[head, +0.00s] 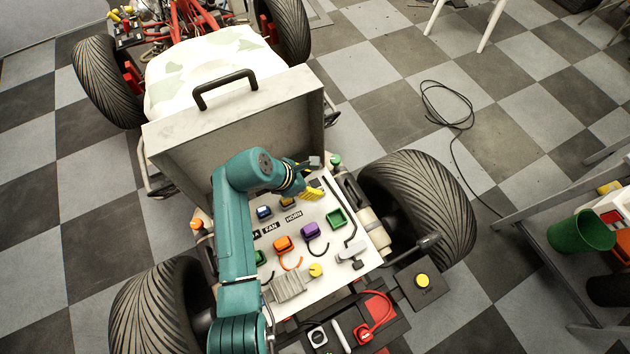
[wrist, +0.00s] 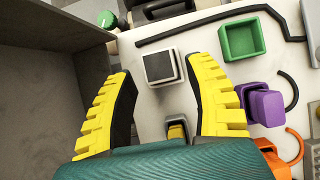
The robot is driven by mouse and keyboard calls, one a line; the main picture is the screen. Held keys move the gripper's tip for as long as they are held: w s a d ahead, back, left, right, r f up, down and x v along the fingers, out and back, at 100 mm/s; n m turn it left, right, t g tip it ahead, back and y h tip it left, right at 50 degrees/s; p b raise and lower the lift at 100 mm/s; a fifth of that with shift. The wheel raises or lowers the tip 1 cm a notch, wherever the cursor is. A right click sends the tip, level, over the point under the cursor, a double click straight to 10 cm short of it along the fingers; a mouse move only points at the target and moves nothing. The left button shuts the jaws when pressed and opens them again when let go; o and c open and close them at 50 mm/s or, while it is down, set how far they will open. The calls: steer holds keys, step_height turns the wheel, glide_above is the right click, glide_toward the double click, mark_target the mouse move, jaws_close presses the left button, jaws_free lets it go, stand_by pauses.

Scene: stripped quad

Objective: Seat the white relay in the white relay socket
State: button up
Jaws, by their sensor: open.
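My gripper (head: 308,178) is open above the upper part of the white panel, with its yellow fingers spread. In the wrist view, a white-rimmed square piece (wrist: 159,67) with a grey centre and dark sides shows between the fingertips, apart from both. I cannot tell whether it is the white relay socket, empty or filled. In the head view, another small white square piece (head: 318,337) with a dark middle is on the dark surface below the panel. I cannot tell whether it is the white relay.
An open green socket (head: 336,217), a purple relay (head: 310,230), an orange relay (head: 283,243) and a blue relay (head: 264,212) are on the panel (head: 328,262). The raised grey lid (head: 200,155) stands close behind my arm. A yellow button box (head: 422,281) is at lower right.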

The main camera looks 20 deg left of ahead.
steer(key=p+v, duration=0.2)
steer(key=v, duration=0.6)
steer(key=shift+s+a+r, duration=0.2)
steer(key=shift+r, duration=0.1)
steer(key=w+d+r+m+t+y, duration=0.1)
steer(key=w+d+r+m+t, duration=0.2)
steer(key=d+r+m, duration=0.4)
steer(key=w+d+r+m+t+y, duration=0.25)
steer(key=r+m, duration=0.25)
steer(key=r, duration=0.4)
steer(key=w+d+r+m+t+y, duration=0.1)
steer(key=w+d+r+m+t, duration=0.3)
steer(key=r, duration=0.4)
steer(key=s+d+r+m+t, duration=0.3)
steer(key=s+d+r+m, duration=0.3)
steer(key=r, duration=0.4)
steer(key=s+d+r+m+t+h, duration=0.1)
steer(key=s+d+r+m+t, duration=0.3)
steer(key=r, duration=0.6)
steer(key=s+d+m, duration=0.1)
steer(key=s+m, duration=0.1)
steer(key=shift+d+r+m, duration=0.25)
steer(key=shift+d+m, duration=0.15)
steer(key=shift+s+t, duration=0.15)
steer(key=shift+t, duration=0.1)
